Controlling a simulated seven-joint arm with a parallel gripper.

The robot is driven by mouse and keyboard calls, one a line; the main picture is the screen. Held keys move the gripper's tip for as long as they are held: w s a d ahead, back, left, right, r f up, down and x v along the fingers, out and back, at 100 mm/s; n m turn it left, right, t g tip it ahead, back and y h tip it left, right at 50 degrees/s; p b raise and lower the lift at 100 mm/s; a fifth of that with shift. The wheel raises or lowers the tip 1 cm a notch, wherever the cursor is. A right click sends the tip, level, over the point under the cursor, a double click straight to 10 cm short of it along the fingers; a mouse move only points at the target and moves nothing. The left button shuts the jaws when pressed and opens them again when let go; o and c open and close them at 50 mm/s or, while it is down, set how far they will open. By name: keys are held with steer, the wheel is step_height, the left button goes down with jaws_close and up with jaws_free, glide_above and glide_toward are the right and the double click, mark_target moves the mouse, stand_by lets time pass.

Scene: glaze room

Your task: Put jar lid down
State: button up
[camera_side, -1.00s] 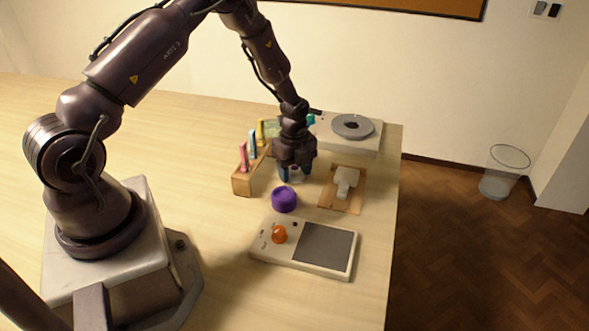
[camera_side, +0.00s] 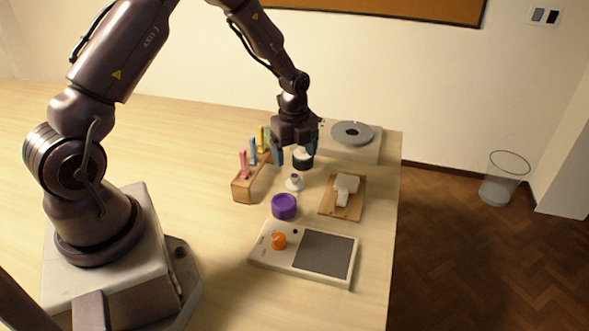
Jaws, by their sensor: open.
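I take the white piece to be the jar lid. My gripper (camera_side: 296,153) is open above and behind the lid, apart from it, with nothing seen held between its blue-grey fingers. A dark jar with a white top (camera_side: 302,161) shows between and behind the fingers, partly hidden by them.
A wooden rack (camera_side: 242,190) with coloured-handled tools stands left of the lid. A wooden board (camera_side: 333,207) with white blocks lies right. A grey-disc device (camera_side: 370,150) stands behind; a panel with an orange knob (camera_side: 279,241) lies in front.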

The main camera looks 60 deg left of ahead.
step_height(320, 180, up, 5)
step_height(320, 180, up, 15)
steer(key=n+t+y, duration=0.1)
steer(key=n+t, duration=0.1)
steer(key=n, duration=0.5)
glide_above(295, 176)
steer(key=s+d, duration=0.6)
steer(key=d, duration=0.1)
steer(key=s+d+r+n+t, duration=0.1)
steer(key=s+d+r+n, duration=0.2)
steer(key=s+n, duration=0.2)
steer(key=s+d+r+n+t+h, duration=0.1)
steer(key=s+d+r+n+t, duration=0.1)
steer(key=s+n, duration=0.4)
steer(key=s+d+r, duration=0.1)
steer(key=s, duration=0.2)
steer(key=shift+s+d+r+t, duration=0.15)
steer(key=shift+d+r+t, duration=0.15)
steer(key=shift+r, duration=0.1)
